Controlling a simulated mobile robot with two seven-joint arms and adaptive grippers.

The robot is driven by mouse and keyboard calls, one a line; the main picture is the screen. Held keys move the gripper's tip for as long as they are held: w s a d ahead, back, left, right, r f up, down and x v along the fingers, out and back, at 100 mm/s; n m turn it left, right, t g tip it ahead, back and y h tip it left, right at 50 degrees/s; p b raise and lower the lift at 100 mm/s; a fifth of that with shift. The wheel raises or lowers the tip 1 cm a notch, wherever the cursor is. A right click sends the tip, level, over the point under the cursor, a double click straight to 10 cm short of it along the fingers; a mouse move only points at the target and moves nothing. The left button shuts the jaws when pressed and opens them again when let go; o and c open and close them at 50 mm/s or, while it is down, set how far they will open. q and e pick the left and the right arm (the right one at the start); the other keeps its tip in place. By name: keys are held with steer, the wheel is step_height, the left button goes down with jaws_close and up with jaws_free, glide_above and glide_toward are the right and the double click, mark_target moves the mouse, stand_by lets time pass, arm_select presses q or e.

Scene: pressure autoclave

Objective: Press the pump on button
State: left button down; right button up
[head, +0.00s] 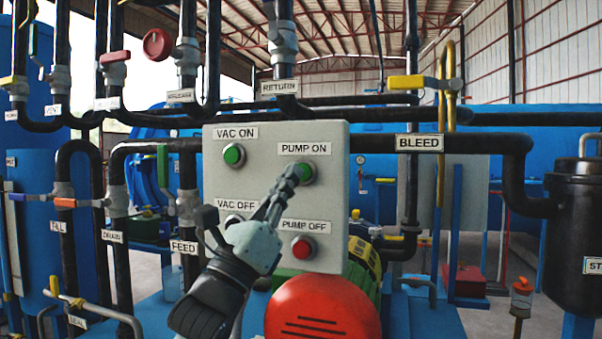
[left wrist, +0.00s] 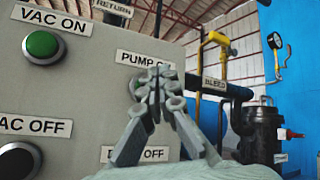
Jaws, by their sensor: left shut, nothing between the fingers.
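The grey control panel (head: 330,245) carries labelled buttons. The green pump on button (head: 308,174) is at its upper right, under the PUMP ON label (head: 304,149). My left gripper (head: 297,171) is shut and empty, with its fingertips over the left part of that button in the head view. I cannot tell whether they touch it. In the left wrist view my left gripper (left wrist: 156,80) covers most of the button and part of the label. The red pump off button (head: 303,247) is below. The right gripper is not in view.
The green vac on button (head: 234,155) is at the panel's upper left, and the vac off button (head: 233,220) is partly hidden behind my gripper. A red motor cover (head: 322,308) stands below the panel. Black pipes with valves (head: 187,205) run along the left, and a BLEED pipe (head: 480,143) runs right.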

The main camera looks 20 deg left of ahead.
arm_select(q)
steer(key=shift+w, duration=0.6)
stand_by(1.1)
steer(key=shift+w, duration=0.45)
